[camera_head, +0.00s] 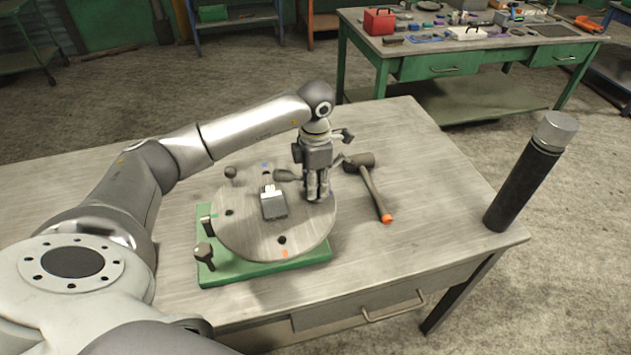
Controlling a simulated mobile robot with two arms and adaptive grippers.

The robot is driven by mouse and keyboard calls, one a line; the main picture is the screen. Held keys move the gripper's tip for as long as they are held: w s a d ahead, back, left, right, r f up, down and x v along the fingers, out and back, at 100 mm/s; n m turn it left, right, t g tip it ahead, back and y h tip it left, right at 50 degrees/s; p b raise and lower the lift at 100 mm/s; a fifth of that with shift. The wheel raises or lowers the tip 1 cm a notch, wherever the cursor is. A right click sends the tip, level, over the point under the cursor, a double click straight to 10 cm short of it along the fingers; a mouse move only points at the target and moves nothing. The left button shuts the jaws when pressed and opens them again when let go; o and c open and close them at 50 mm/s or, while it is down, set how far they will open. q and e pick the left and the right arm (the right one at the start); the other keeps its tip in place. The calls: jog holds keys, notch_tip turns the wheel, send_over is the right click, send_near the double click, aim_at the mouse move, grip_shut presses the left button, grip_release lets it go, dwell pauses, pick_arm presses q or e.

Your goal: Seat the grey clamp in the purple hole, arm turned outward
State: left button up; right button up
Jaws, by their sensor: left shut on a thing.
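My left gripper (317,196) is shut and points down over the right edge of the round grey plate (247,238). It grips a dark grey piece, apparently the grey clamp (287,176); a bar with a rounded end sticks out to the left of the fingers, and the rest is hidden by them. I cannot tell whether its lower end is in a hole. The plate has dark holes, with a blue or purple mark (264,165) at its back and an orange mark (284,253) at its front. My right gripper is not in view.
A grey block (274,207) sits mid-plate. A dark knob (231,172) stands at the plate's back left. The plate rests on a green base (262,270). A hammer (372,188) lies to the right. A black post (522,181) stands at the right corner. The table's front right is clear.

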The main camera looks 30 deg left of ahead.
pick_arm(q)
jog(key=o, duration=0.8)
jog(key=shift+c, duration=0.2)
jog(key=shift+r, duration=0.1)
jog(key=shift+r+p, duration=2.3)
jog(key=shift+r, duration=1.35)
jog(key=shift+o, duration=0.3)
jog(key=o, duration=0.5)
